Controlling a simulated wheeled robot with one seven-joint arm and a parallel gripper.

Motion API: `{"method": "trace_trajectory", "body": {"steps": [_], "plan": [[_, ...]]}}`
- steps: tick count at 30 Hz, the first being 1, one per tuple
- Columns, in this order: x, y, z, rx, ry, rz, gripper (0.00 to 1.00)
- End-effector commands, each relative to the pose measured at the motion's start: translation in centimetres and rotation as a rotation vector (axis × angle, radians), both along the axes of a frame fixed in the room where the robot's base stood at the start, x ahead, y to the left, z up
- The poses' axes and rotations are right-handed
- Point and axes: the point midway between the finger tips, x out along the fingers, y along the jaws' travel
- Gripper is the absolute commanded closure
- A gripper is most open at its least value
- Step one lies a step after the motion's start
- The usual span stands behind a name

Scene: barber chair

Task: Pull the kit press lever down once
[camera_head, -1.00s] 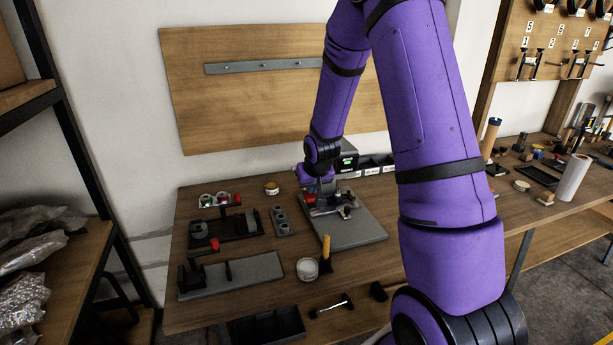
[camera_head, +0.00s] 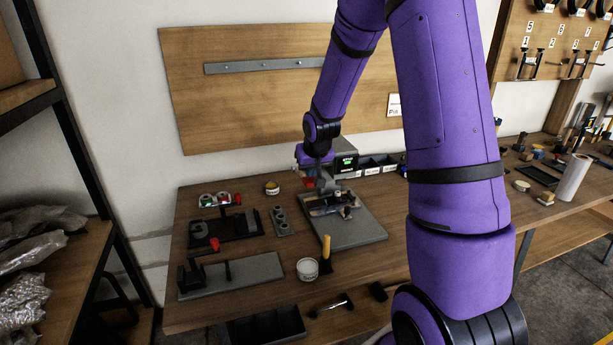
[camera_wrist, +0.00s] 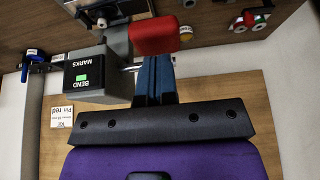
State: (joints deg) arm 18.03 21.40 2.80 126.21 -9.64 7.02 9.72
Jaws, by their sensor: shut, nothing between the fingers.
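The press (camera_head: 346,160) stands at the back of a grey base plate (camera_head: 360,235) on the bench. A dark box with a green display and the words "BEND MARKS" (camera_wrist: 97,75) belongs to it. Its red lever knob (camera_head: 310,183) sits just below my gripper (camera_head: 318,176). In the wrist view the red knob (camera_wrist: 153,36) is at the tips of my blue fingers (camera_wrist: 153,62), which are closed together with nothing between them. I cannot tell whether the fingertips touch the knob. My arm hides part of the press in the head view.
A yellow-handled tool (camera_head: 326,250) stands beside the tub. Bins (camera_head: 378,166) line the back right.

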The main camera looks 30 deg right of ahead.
Motion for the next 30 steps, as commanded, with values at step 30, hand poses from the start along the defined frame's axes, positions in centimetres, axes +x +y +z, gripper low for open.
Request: {"method": "trace_trajectory", "body": {"steps": [30], "plan": [[1.8,-0.5,5.8,-0.001,-0.002,0.001,1.0]]}}
